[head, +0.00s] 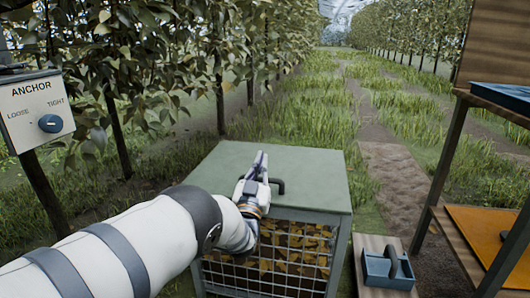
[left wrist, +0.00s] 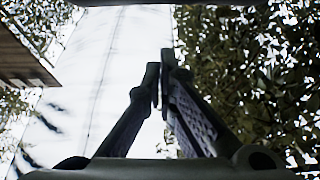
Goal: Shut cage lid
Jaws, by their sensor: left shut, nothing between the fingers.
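The cage (head: 343,240) stands on the grass in the lower middle of the head view, with a wire mesh front and yellow leaves showing behind the mesh. Its grey-green lid (head: 313,172) lies flat across the top, and I see no gap along the visible front edge. A dark handle (head: 281,186) sits near the lid's front edge. My left gripper (head: 261,157) is shut and empty, in front of the lid in the picture and just left of the handle. Its fingers (left wrist: 164,75) point up toward the sky in the left wrist view. My left arm hides the cage's left front.
An anchor box (head: 35,100) with a blue knob (head: 50,123) is on a post at left. A blue tote (head: 388,269) sits on a wooden board right of the cage. A wooden stand (head: 445,165) rises at far right. Leafy trees (head: 170,60) line the left.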

